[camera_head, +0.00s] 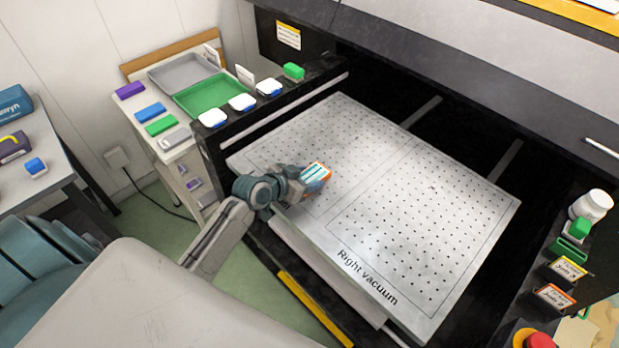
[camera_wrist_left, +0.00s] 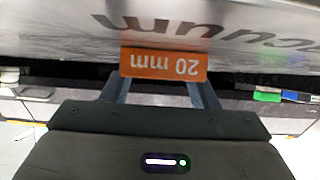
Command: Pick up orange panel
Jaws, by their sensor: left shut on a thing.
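The orange panel (camera_head: 317,172) is a small block with an orange side and a white and blue striped face. It is in my left gripper (camera_head: 308,184) over the left part of the perforated metal bed (camera_head: 434,188). In the left wrist view the orange panel (camera_wrist_left: 163,65) reads "20 mm" upside down, between the two fingers of my left gripper (camera_wrist_left: 160,90). The gripper is shut on it. I cannot tell whether the panel still touches the bed. My right gripper is not in view.
A green tray (camera_head: 212,95) lies behind. A white bottle (camera_head: 592,204) and a red button (camera_head: 540,341) are at right. The bed's right part is clear.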

